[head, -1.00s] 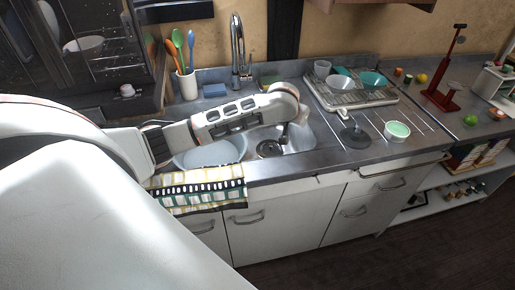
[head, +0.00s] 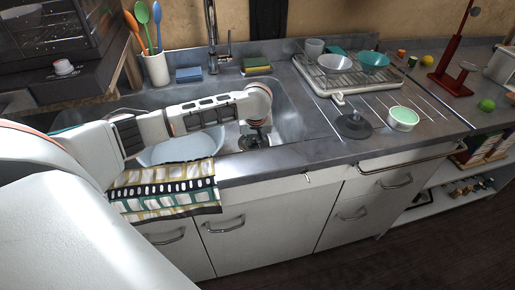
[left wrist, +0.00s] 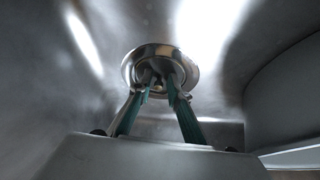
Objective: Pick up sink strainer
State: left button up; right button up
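The sink strainer (head: 247,143) is a round metal piece set in the drain at the bottom of the sink. In the left wrist view, the strainer (left wrist: 160,51) shows as a shiny ring with a darker recess. My left gripper (head: 257,138) points down into the sink at the strainer. In the left wrist view, the tips of my left gripper (left wrist: 160,82) stand apart over the recess, with a small bright part between them. I see no firm grip on it. The fingers partly hide the strainer's middle. My right gripper is not in view.
A pale bowl (head: 182,148) stands in the sink left of the drain. A patterned towel (head: 165,190) hangs over the front edge. A dark disc (head: 354,125) and a green-and-white bowl (head: 403,118) are on the right counter, before a dish rack (head: 335,76). The faucet (head: 212,40) rises behind.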

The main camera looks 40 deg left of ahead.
aim_at(255, 141)
pick_arm(q)
jog(key=b+x, duration=0.1)
jog(key=x, duration=0.2)
jog(key=shift+f, duration=0.45)
jog(key=shift+w+r, duration=0.1)
jog(key=shift+r, duration=0.2)
grip_shut()
jog(key=shift+a, duration=0.1)
